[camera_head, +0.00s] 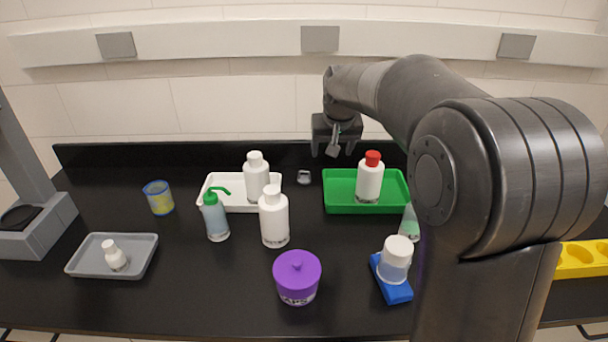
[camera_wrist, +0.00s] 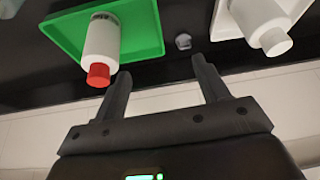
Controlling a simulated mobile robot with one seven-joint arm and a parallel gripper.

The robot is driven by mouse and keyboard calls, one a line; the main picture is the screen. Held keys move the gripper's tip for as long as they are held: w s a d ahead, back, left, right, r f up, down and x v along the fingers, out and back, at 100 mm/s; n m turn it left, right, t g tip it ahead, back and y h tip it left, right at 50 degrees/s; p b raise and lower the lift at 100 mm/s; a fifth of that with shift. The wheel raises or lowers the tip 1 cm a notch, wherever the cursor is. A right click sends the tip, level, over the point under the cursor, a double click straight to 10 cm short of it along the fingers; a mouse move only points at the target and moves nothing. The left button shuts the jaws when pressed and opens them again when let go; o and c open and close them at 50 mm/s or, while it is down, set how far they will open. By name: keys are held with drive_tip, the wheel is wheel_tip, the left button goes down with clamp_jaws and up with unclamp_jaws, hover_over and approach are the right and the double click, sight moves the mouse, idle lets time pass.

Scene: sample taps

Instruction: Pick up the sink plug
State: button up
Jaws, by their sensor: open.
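A small grey object (camera_head: 304,177), which looks like the sink plug, lies on the black bench between the white tray and the green tray. In the wrist view the same grey piece (camera_wrist: 183,41) shows beyond the fingertips, nearer the right finger. My gripper (camera_head: 333,150) hangs above the back of the bench, apart from the plug and to its right in the head view. Its two fingers (camera_wrist: 160,70) are spread, with nothing between them.
The green tray (camera_head: 338,206) holds a white red-capped bottle (camera_head: 370,180). The white tray (camera_head: 240,208) has a white bottle (camera_head: 256,178) on it. Another white bottle (camera_head: 274,218), a green-topped wash bottle (camera_head: 215,217) and a purple tub (camera_head: 297,278) stand in front. The wall is close behind.

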approach(304, 179)
drive_tip(key=x, duration=0.7)
drive_tip(key=shift+w+f, duration=0.15)
drive_tip(key=shift+w, duration=0.1)
drive_tip(key=c, duration=1.1)
